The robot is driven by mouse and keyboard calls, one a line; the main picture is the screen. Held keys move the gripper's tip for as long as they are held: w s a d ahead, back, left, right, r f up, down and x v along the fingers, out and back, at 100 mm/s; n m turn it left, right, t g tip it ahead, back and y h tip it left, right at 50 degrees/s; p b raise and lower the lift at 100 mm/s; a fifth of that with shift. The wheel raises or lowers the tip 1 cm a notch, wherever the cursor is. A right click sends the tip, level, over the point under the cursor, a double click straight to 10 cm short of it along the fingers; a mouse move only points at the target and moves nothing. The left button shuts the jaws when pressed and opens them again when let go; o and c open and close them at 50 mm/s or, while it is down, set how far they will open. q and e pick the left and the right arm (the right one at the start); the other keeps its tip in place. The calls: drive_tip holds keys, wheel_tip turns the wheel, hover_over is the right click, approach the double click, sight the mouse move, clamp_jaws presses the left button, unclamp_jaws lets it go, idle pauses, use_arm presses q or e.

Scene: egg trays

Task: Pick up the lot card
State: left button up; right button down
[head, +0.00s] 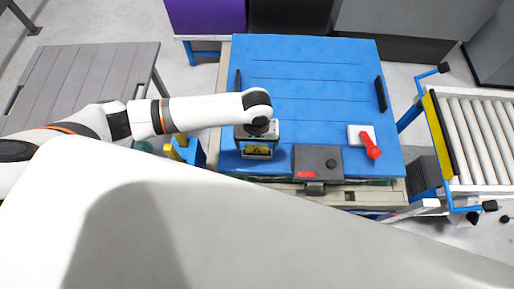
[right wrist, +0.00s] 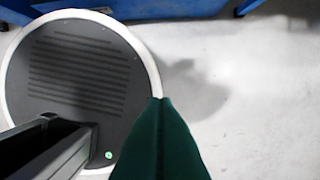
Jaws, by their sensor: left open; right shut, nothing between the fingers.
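I cannot make out a lot card in either view. My left gripper (head: 257,150) is over the near left part of the blue work surface (head: 310,85). Its fingers point down and are mostly hidden by the gripper body, which has a yellow patch; it is open, and I see nothing held. My right gripper (right wrist: 160,103) shows only in the right wrist view as dark green fingers, shut and empty above the floor. A large white part of my own body hides the bottom of the head view.
A dark grey box (head: 318,158) with a red label sits right of the left gripper. Beyond it is a white plate with a red lever (head: 371,147). A blue holder (head: 196,155) stands left. A grey slatted table (head: 85,75) and a roller conveyor (head: 480,135) flank the work surface.

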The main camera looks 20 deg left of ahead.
sight(257, 151)
use_arm(q)
wheel_tip(257, 151, down, 2)
drive_tip(key=shift+f, duration=0.35)
drive_tip(key=c, duration=1.1)
drive_tip(key=shift+o, duration=0.2)
use_arm(e)
drive_tip(key=shift+s+r, duration=0.15)
drive_tip(key=shift+s, duration=0.6)
use_arm(q)
drive_tip(key=shift+r, duration=0.1)
